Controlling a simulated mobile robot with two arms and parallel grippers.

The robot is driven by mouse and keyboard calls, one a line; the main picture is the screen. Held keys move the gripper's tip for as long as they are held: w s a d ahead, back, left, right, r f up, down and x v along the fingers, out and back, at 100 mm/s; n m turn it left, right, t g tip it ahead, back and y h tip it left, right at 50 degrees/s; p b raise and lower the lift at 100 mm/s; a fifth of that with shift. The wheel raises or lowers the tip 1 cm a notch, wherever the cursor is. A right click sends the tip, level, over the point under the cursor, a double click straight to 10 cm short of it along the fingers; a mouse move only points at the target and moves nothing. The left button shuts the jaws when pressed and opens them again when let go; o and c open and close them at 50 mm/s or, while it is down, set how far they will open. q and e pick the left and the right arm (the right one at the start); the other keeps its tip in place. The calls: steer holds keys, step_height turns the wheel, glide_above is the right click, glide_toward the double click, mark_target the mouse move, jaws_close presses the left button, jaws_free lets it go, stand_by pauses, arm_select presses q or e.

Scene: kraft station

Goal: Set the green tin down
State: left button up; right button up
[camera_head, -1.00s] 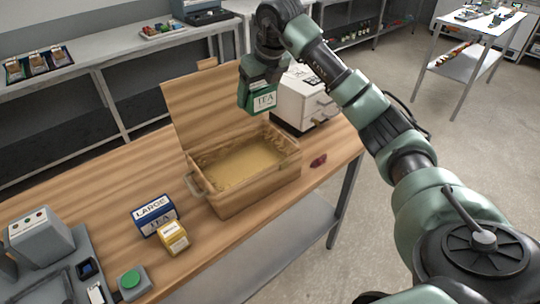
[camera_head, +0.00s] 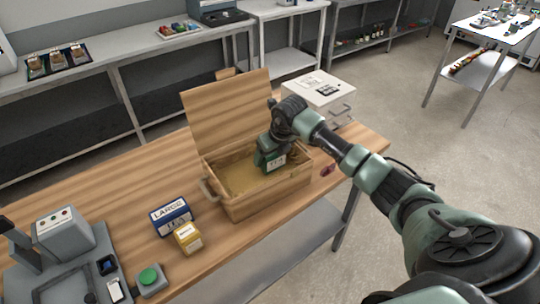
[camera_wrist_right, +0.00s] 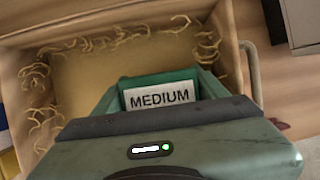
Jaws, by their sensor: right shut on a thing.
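The green tin (camera_head: 271,160) with a white label is inside the open wooden crate (camera_head: 262,202), toward its right part. In the right wrist view the tin (camera_wrist_right: 160,94) shows the word MEDIUM, with straw packing around the crate's edges. My right gripper (camera_head: 275,143) is shut on the tin from above. The tin's underside is hidden, so I cannot tell whether it touches the crate floor. My left gripper does not show.
The crate's lid (camera_head: 228,108) stands open at the back. A blue LARGE tin (camera_head: 171,216) and a yellow box (camera_head: 188,238) stand to the left on the wooden table (camera_head: 130,180). A white box-shaped machine (camera_head: 318,92) stands behind the crate. A small red object (camera_head: 327,170) lies to its right.

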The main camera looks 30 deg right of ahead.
steer(key=shift+f, duration=0.6)
steer(key=shift+f, duration=0.25)
steer(key=o, duration=1.6)
steer(key=shift+r, duration=0.1)
